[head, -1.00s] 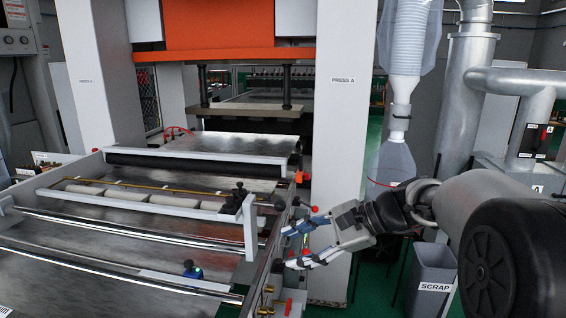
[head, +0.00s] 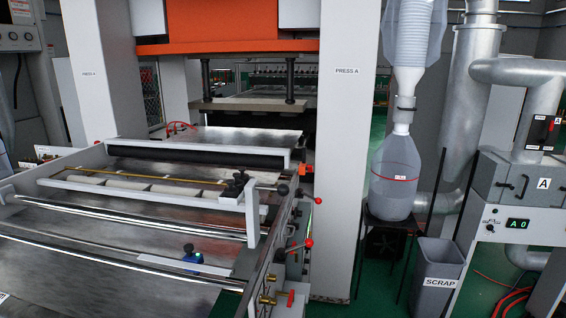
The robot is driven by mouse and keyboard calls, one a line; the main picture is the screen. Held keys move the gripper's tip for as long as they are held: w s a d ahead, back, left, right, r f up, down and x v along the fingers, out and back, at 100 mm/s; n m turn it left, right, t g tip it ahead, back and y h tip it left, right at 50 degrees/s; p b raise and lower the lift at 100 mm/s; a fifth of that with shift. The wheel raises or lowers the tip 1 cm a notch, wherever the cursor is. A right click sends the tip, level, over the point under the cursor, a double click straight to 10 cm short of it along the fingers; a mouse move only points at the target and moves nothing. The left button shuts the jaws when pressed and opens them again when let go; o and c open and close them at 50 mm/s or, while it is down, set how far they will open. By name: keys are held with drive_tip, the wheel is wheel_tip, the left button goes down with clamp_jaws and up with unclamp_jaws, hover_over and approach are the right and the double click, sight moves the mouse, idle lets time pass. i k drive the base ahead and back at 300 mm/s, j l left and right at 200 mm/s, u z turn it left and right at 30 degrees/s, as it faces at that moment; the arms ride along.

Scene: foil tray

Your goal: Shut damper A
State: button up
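Damper A (head: 541,132) is at the right edge of the head view, on the vertical metal duct. It shows as a dark plate with a small red part and a small "A" label. The plate is too small to tell whether the damper is open or shut. Below it the duct meets a grey box (head: 513,185) marked "A". My gripper is not in view, and no part of my arm shows.
A cabinet with a green display (head: 517,223) reading "A 0" stands under the box. A grey scrap bin (head: 438,270) and a clear collection bag (head: 395,180) on a stand are left of it. The press line's feed table (head: 110,235) fills the left.

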sight(552, 123)
drive_tip(key=z, duration=1.65)
drive_tip(key=l+z, duration=0.2)
drive_tip(key=z, duration=0.2)
drive_tip(key=i+l+z, duration=0.35)
drive_tip(key=l, duration=0.4)
drive_tip(key=i+l+z, duration=0.4)
drive_tip(key=i+l, duration=0.15)
drive_tip(key=i+l+z, duration=0.35)
drive_tip(key=i+l, duration=0.15)
drive_tip(key=i+u, duration=0.2)
drive_tip(key=i, duration=0.3)
drive_tip(key=i+l+u, duration=0.2)
drive_tip(key=i, duration=0.35)
drive_tip(key=i+l+u, duration=0.2)
drive_tip(key=i, duration=0.3)
drive_tip(key=i+l+u, duration=0.2)
drive_tip(key=i+l, duration=0.15)
drive_tip(key=i, duration=0.15)
drive_tip(key=i+j+u, duration=0.35)
drive_tip(key=u, duration=0.15)
drive_tip(key=i+j+u, duration=0.2)
drive_tip(key=i+u, duration=1.1)
drive_tip(key=u, duration=0.15)
drive_tip(key=i+j+z, duration=0.15)
drive_tip(key=i+j, duration=0.7)
drive_tip(key=i+j+z, duration=0.15)
drive_tip(key=i+j, duration=0.75)
